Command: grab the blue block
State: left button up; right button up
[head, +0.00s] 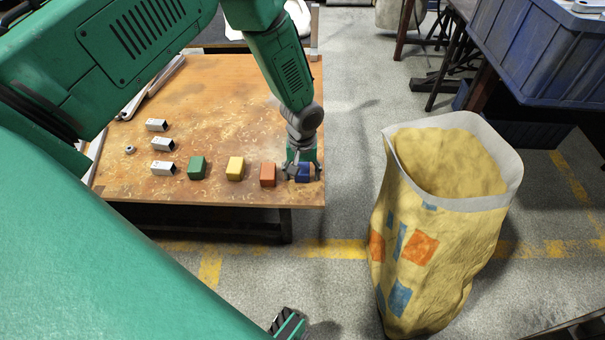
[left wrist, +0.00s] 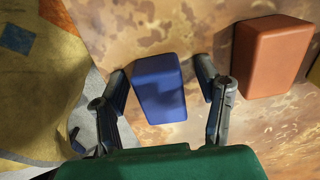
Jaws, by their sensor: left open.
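The blue block (head: 303,173) sits on the wooden table near its right front corner, at the right end of a row of coloured blocks. My left gripper (head: 301,167) is over it, pointing down, and partly hides it in the head view. In the left wrist view the blue block (left wrist: 159,88) stands between the two spread fingers of my left gripper (left wrist: 162,82). The left finger is close to the block's side, and a gap shows at the right finger. The gripper is open.
An orange block (head: 268,174) stands close beside the blue one; it also shows in the left wrist view (left wrist: 272,55). Yellow (head: 235,168) and green (head: 197,168) blocks and metal brackets (head: 163,168) lie further left. A large yellow sack (head: 440,240) stands right of the table (head: 225,110).

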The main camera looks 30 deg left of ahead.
pick_arm(q)
jog(key=shift+r, duration=0.1)
jog(key=c, duration=1.3)
jog(key=shift+c, duration=0.2)
